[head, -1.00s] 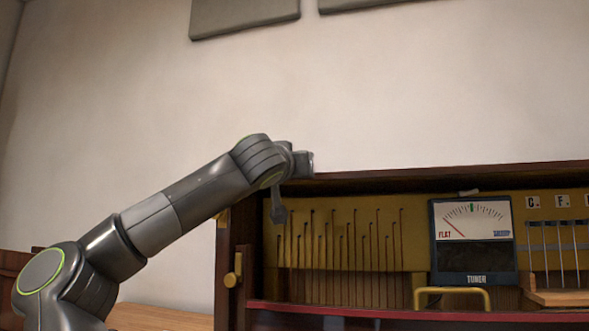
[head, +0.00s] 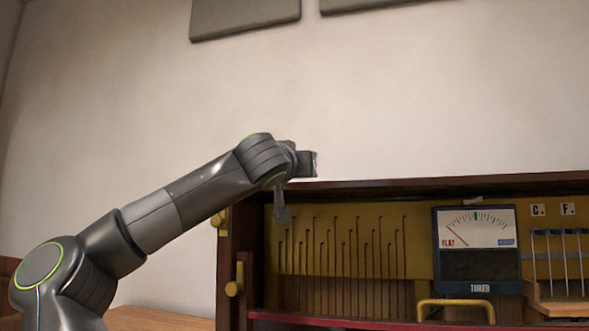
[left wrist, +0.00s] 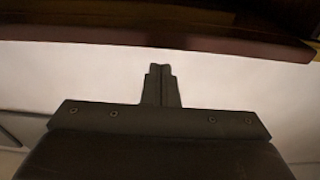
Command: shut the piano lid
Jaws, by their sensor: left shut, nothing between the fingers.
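The open-fronted piano case has a dark wooden top board (head: 450,185), seen nearly edge-on; I cannot tell whether this is the lid. A dark red-brown wooden edge (left wrist: 160,38) crosses the top of the left wrist view. My left gripper (head: 312,163) is just above the left part of the top board in the head view; I cannot tell whether it touches. In the left wrist view its fingers (left wrist: 160,72) are together and empty, their tips just below the wooden edge in the picture. My right gripper is not in view.
Inside the case are a row of thin rods (head: 345,260), a tuner (head: 478,265) and a yellow handle (head: 456,303). A dark red ledge (head: 340,322) runs along the bottom. The pale wall (head: 450,90) behind is bare below two grey panels (head: 245,15).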

